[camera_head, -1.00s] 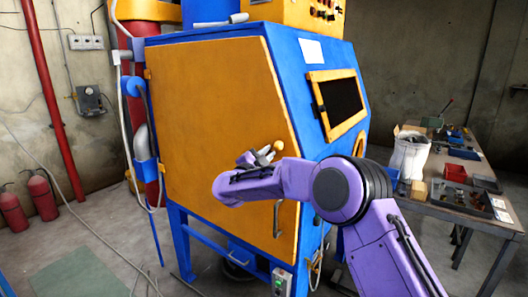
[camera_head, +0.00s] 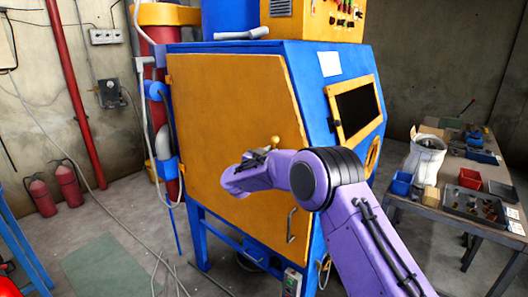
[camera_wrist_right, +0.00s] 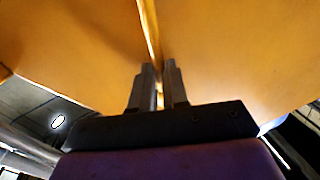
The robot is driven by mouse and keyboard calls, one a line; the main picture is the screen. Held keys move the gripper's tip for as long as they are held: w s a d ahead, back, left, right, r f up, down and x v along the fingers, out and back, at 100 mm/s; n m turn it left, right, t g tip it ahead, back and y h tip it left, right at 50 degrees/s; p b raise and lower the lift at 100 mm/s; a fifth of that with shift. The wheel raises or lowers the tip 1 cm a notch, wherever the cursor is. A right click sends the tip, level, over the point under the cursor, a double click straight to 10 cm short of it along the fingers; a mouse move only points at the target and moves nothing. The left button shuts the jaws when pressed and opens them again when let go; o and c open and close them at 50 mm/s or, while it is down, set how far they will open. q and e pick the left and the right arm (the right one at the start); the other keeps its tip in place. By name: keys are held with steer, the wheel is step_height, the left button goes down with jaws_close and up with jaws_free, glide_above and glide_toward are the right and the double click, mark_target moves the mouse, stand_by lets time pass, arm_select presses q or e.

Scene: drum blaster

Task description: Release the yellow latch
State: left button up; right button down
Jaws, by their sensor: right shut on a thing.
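The yellow latch (camera_head: 275,141) is on the front of the orange cabinet door (camera_head: 225,110), near its right edge; its round knob shows just above my right gripper. My right gripper (camera_head: 256,155) is at the latch, with my purple arm hiding part of the door below it. In the right wrist view, the two dark fingers (camera_wrist_right: 159,88) are closed around a narrow yellow bar (camera_wrist_right: 151,30), which appears to be the latch. The door looks closed. My left gripper is not in view.
A curved metal handle (camera_head: 291,225) is lower on the door. A cluttered workbench (camera_head: 435,207) with a white bucket (camera_head: 424,157) stands at the right. Red extinguishers (camera_head: 68,184) stand by the left wall. A loose cable lies on the floor at left.

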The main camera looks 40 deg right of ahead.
steer(key=shift+w+r, duration=0.1)
steer(key=shift+w, duration=0.05)
stand_by(0.4)
steer(key=c, duration=1.1)
jaws_free()
steer(key=shift+w+a, duration=0.1)
steer(key=b+v, duration=0.4)
steer(key=v, duration=0.6)
steer(key=shift+a+b, duration=0.25)
steer(key=shift+b, duration=0.1)
